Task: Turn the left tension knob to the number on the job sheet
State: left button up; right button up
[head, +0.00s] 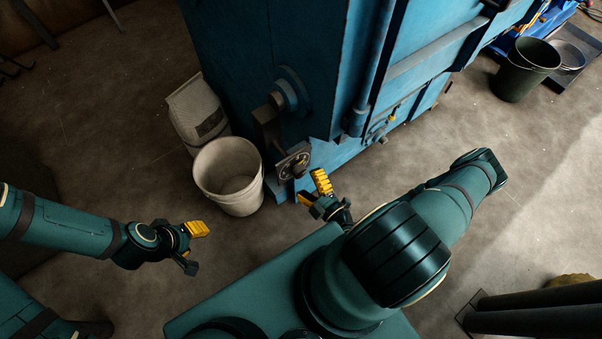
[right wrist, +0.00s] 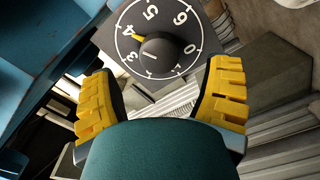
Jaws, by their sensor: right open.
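The tension knob (right wrist: 160,52) is black, on a round dark dial with white numbers. Its yellow pointer mark is at about the 4. In the head view the knob (head: 299,168) sits on a small plate low on the blue machine (head: 325,80). My right gripper (head: 314,191) is open, just in front of the knob. In the right wrist view its yellow fingers (right wrist: 160,85) are apart, with the knob beyond them and nothing between them. My left gripper (head: 196,247) hangs open and empty at the lower left. No job sheet shows in either view.
A pale bucket (head: 230,180) stands on the floor just left of the knob, with a pale sack (head: 196,108) behind it. A dark green bucket (head: 522,72) stands at the far right. The floor at left is mostly clear.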

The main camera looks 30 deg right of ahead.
jog(key=s, duration=0.7)
jog(key=shift+s+d, duration=0.25)
jog(key=shift+d, duration=0.05)
